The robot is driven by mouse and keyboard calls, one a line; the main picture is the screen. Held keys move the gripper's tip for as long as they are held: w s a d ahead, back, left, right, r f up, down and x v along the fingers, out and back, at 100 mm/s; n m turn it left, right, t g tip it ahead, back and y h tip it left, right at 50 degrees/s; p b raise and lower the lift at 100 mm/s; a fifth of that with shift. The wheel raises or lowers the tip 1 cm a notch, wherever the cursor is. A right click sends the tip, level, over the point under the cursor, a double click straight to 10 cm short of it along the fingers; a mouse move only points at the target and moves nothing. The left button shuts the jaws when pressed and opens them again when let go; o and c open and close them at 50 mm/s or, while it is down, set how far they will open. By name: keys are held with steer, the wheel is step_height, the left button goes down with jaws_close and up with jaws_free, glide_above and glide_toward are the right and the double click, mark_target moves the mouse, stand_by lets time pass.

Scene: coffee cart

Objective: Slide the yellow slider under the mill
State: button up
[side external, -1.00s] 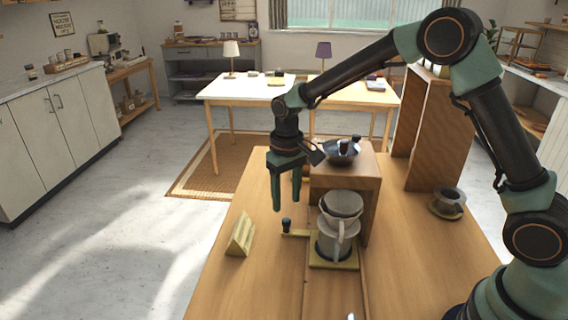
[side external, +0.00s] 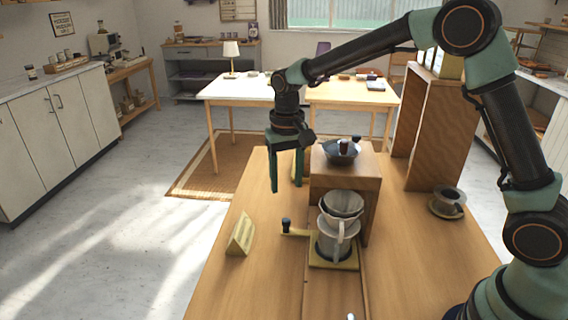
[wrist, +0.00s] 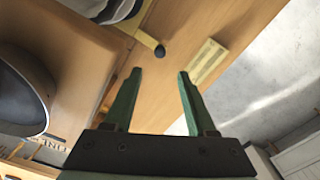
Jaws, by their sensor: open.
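The yellow slider (side external: 345,263) lies on the wooden counter in front of the mill. It bears a white carafe (side external: 327,243) with a dripper on top. Its arm reaches left to an upright black knob (side external: 286,225), which also shows in the wrist view (wrist: 160,51). The mill (side external: 345,183) is a wooden box with a dark metal bowl on top; its bowl (wrist: 22,92) fills the left of the wrist view. My gripper (side external: 286,184) is open and empty, pointing down above the counter, left of the mill and higher than the knob. Its fingers are apart from the knob.
A yellow wedge block (side external: 240,234) stands on the counter left of the knob. A cup on a saucer (side external: 437,211) is at the right, near a tall wooden cabinet (side external: 428,130).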

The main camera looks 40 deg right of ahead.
mark_target(286, 219)
step_height(286, 219, down, 12)
steer(key=shift+f+m, duration=0.1)
steer(key=shift+m, duration=1.1)
jaws_close()
stand_by(0.9)
